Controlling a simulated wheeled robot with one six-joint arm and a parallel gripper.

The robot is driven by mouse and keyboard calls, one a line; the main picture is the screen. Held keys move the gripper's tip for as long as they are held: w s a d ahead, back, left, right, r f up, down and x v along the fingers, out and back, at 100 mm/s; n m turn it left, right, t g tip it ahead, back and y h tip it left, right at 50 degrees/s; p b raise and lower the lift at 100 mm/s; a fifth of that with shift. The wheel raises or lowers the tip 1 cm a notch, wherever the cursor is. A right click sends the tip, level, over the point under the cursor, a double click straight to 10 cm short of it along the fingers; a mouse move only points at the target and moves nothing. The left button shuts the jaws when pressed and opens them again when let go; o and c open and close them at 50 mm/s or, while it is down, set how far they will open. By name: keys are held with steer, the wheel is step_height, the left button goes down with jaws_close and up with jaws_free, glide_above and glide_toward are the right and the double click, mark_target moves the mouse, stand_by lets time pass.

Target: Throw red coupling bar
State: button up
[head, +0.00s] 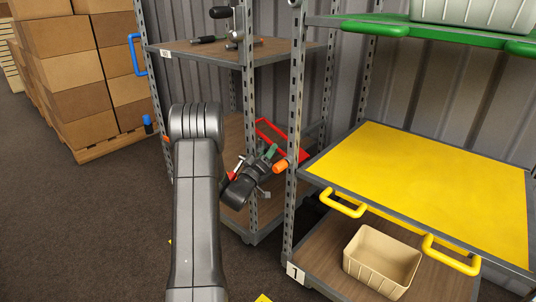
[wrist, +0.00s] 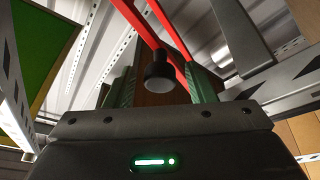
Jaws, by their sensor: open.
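A red bar frame (head: 284,141), which looks like the coupling bar, stands at the lower level of the middle rack in the head view. In the wrist view its red bars (wrist: 142,20) slope across the top, beyond my fingers. My gripper (head: 267,156) reaches into that rack beside the red frame, its green fingers (wrist: 160,88) apart. A black knob with a grey end (wrist: 160,72) shows in the gap between them. I cannot tell whether it touches either finger. My gripper's body hides part of the lower shelf.
The rack's slotted posts (head: 249,120) stand close around my arm. An orange handle end (head: 282,165) is near my gripper. A yellow shelf (head: 425,180) and a beige bin (head: 382,260) are at right. Stacked boxes (head: 75,65) stand at left. Open floor (head: 90,220) lies at front left.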

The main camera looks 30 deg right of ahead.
steer(key=shift+w+d+r, duration=0.1)
steer(key=shift+w+d, duration=0.1)
steer(key=shift+d, duration=0.1)
jaws_close()
steer(key=shift+w+a+f+n+t+y, duration=0.15)
steer(key=shift+f+n+y, duration=0.25)
steer(key=shift+f+n, duration=0.45)
steer(key=shift+w+d+f+n+t+y, duration=0.15)
steer(key=shift+f+n+y, duration=0.35)
steer(key=shift+n, duration=0.6)
steer(key=shift+w+a+f+n+t+y, duration=0.1)
steer(key=shift+a+f+n+t+y, duration=0.15)
steer(key=shift+f+n, duration=0.6)
steer(key=shift+d, duration=0.1)
jaws_free()
steer(key=shift+r, duration=0.1)
steer(key=p+v, duration=0.2)
steer(key=v, duration=1.2)
